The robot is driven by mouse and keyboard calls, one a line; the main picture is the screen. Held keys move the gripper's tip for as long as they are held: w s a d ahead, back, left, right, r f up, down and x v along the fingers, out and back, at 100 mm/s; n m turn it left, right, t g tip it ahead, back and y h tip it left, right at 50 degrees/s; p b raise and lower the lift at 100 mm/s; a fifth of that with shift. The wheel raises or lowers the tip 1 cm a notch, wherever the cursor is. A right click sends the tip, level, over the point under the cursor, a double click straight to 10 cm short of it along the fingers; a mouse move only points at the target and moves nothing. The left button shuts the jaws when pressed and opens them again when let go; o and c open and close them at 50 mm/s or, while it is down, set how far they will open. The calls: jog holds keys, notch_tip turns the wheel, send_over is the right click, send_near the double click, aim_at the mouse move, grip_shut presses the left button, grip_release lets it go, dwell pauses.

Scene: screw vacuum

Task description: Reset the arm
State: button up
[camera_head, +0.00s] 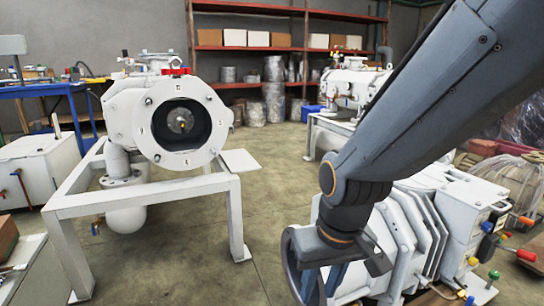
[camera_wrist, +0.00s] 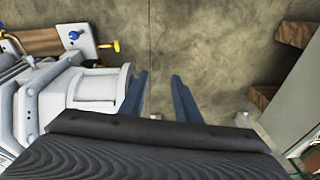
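My arm (camera_head: 430,85) comes in from the upper right of the head view and bends down at a joint toward the bottom middle. My gripper (camera_wrist: 160,85) shows in the wrist view with two blue-grey fingers standing apart. Only bare floor shows between them, so it is open and empty. In the head view the gripper end is at the bottom edge and partly cut off. It is in front of a white ribbed pump (camera_head: 410,235), which the arm partly hides.
A white vacuum pump (camera_head: 185,125) with a round open flange stands on a white frame (camera_head: 140,197) at left. Another white machine (camera_head: 352,85) stands behind. Red shelves (camera_head: 250,49) line the back wall. A blue bench (camera_head: 45,89) is at far left.

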jog(key=s+a+r+n+g+p, duration=0.15)
jog(key=s+a+r+n, duration=0.35)
jog(key=s+a, duration=0.6)
jog(key=d+r+m+p, duration=0.3)
jog(key=d+r+p, duration=0.7)
jog(key=r+p, duration=0.4)
jog(key=d+r+m+h+p, duration=0.1)
jog(key=d+r+m+p, duration=0.3)
jog(key=d+r+p, duration=0.7)
notch_tip(320, 180, up, 4)
jog(key=p, duration=1.1)
jog(key=shift+s+d+f+m, duration=0.2)
jog(key=shift+s+m, duration=0.1)
jog(key=shift+s, duration=0.1)
